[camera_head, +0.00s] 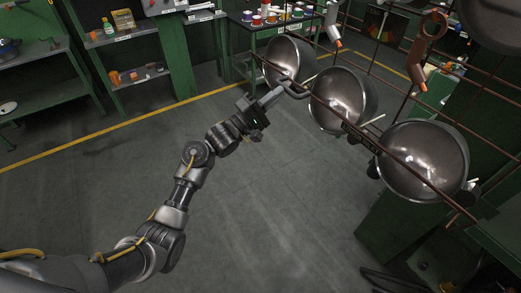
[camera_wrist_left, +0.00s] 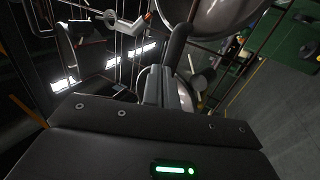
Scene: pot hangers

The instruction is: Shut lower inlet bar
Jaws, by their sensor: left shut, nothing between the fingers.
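The lower inlet bar (camera_head: 345,123) is a thin, rust-brown bar that slants down to the right in front of the hanging pots. A grey curved handle (camera_head: 296,94) sits near its left part. My left gripper (camera_head: 279,92) is shut and empty, with its tips at or very near this handle; I cannot tell whether they touch. In the left wrist view the shut fingers (camera_wrist_left: 160,86) point up toward a dark curved piece (camera_wrist_left: 180,42), which looks like the handle. My right gripper is not in view.
Metal pots hang in a row behind the bar, including the left pot (camera_head: 287,57), middle pot (camera_head: 345,98) and right pot (camera_head: 422,160). More brown rails run above them. A green shelf (camera_head: 130,75) stands at the back left. The grey floor (camera_head: 270,220) is open.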

